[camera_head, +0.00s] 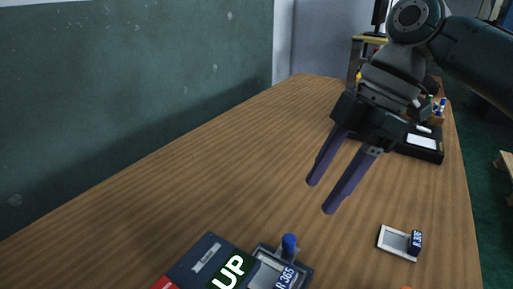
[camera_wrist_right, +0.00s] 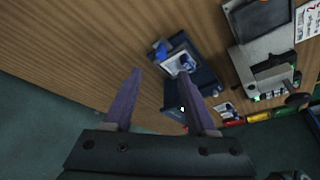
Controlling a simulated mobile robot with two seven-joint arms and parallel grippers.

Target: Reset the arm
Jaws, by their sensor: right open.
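My right gripper (camera_head: 327,196) comes in from the upper right in the head view. Its two purple fingers are apart with nothing between them, above the wooden table (camera_head: 200,165). My left gripper is in neither view.
A dark box marked "UP" (camera_head: 208,262) and a tray with a blue knob (camera_head: 289,243) stand at the near edge. A small white tray (camera_head: 392,241) lies to the right. A black device (camera_head: 420,141) is behind the arm. A green wall (camera_head: 130,90) borders the left.

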